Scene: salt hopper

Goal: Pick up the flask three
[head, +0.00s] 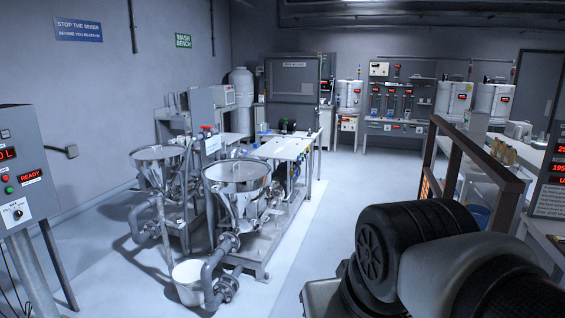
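I cannot make out a flask marked three. Several small bottles with yellowish contents (503,151) stand on the bench at the right; they are too small to tell whether any is the flask. My arm fills the lower right of the head view, with its dark, rounded links close to the camera. My gripper's fingers do not show.
Two steel hoppers (236,172) with pipework stand on the left, with a white bucket (188,283) in front. A control cabinet (22,165) is at the far left. A brown frame (478,152) rises beside my arm. The central floor (345,200) is clear.

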